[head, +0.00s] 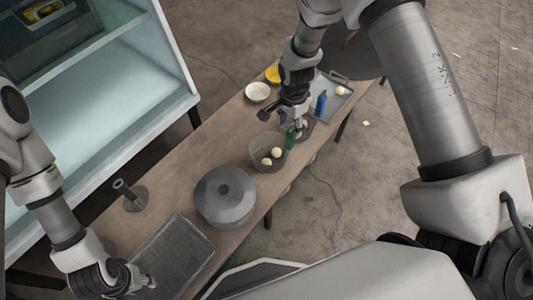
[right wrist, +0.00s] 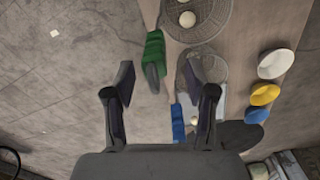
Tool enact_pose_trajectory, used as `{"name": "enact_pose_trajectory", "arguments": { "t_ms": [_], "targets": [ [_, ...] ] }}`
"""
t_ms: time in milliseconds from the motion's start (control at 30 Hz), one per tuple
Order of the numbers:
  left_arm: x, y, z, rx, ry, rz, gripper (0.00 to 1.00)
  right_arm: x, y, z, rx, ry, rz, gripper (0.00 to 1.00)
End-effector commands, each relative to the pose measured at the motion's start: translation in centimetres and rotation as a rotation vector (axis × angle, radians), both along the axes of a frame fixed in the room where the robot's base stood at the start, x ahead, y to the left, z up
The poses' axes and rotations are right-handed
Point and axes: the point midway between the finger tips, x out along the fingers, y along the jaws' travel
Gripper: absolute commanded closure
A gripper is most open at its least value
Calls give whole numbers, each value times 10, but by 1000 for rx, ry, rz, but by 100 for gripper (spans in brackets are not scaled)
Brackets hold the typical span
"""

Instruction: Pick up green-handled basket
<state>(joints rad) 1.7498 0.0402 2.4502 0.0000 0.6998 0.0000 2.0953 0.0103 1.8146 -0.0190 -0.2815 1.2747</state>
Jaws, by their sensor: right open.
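The green-handled basket (head: 258,158) is a round wire mesh basket with white egg-like balls in it, on the wooden table. Its green handle (head: 290,138) sticks out beside my right gripper (head: 293,118). In the right wrist view, the green handle (right wrist: 153,52) lies in front of my open right gripper (right wrist: 160,78), seen between its two fingers; contact cannot be told. The basket's mesh (right wrist: 192,28) shows at the top of that view. My left gripper (head: 143,279) is low at the left, by a ribbed grey tray; its jaws are too unclear to read.
A second mesh basket (right wrist: 208,68) lies close by, with a blue handle (right wrist: 178,122) near it. A lidded grey pot (head: 224,197), a ribbed tray (head: 175,255), a white bowl (head: 257,92) and a yellow bowl (head: 273,74) stand on the table. A shelf (head: 120,90) stands behind.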

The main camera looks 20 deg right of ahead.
Motion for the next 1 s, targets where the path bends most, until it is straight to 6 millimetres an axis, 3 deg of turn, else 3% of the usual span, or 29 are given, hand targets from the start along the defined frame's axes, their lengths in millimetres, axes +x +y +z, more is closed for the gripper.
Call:
{"name": "enact_pose_trajectory", "arguments": {
  "t_ms": [300,567,733,1000],
  "targets": [
    [0,0,-10,0,0,0,60,-6,2,-53,0,-1,1,44],
    [0,0,-10,0,-1,0,60,-5,2,-57,0,-3,1,44],
    [0,0,-10,0,-1,0,60,-5,2,-57,0,-3,1,100],
    [0,0,-10,0,-1,0,60,-5,2,-57,0,-4,1,100]
  ]
}}
